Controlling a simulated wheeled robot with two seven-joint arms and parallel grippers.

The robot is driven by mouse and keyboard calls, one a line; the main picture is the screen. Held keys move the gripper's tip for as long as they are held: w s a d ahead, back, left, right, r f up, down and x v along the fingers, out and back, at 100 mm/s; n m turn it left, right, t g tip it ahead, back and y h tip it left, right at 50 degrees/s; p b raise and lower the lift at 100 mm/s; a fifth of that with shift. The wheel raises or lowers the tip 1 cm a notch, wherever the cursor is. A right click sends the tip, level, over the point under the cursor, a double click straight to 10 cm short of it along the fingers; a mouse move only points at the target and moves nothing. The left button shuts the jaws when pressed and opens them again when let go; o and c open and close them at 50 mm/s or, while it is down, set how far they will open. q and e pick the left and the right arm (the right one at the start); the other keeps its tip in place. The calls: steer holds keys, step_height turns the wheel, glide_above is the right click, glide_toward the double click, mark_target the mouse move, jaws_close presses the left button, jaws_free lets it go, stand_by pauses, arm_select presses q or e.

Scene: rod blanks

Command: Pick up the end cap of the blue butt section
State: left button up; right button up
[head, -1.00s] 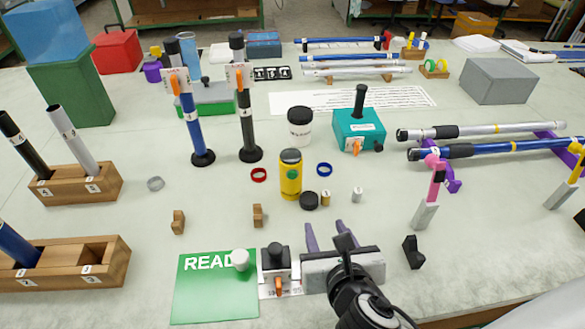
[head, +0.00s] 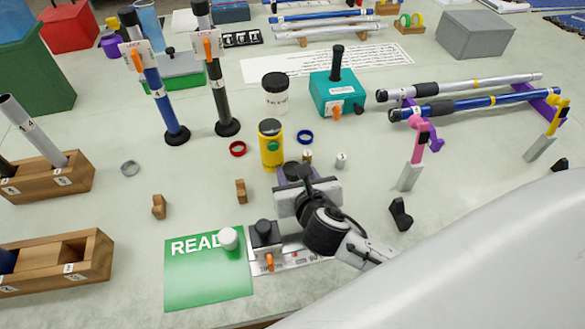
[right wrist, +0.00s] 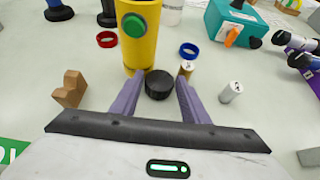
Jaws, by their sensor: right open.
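A short, round black cap (right wrist: 159,84) lies on the table just in front of the yellow canister (right wrist: 140,35); in the head view the cap (head: 292,167) is partly covered by my gripper. My right gripper (right wrist: 160,92) is open, its purple fingers on either side of the black cap; I cannot tell whether they touch it. A blue rod (head: 165,103) stands upright in a black base, and another blue rod (head: 490,103) lies across purple supports at the right. No label visibly ties the cap to a blue section. My left gripper is not in view.
A labelled brass cylinder (right wrist: 186,68) and a silver one (right wrist: 230,92) stand close right of the fingers. A red ring (head: 237,149), blue ring (head: 305,137) and wooden block (head: 241,191) are nearby. A green mat (head: 205,280) and a pink-topped stand (head: 411,174) flank my arm.

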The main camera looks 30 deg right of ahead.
steer(key=shift+w+f, duration=0.15)
steer(key=shift+w, duration=0.05)
steer(key=c, duration=0.7)
steer(key=shift+o, duration=0.2)
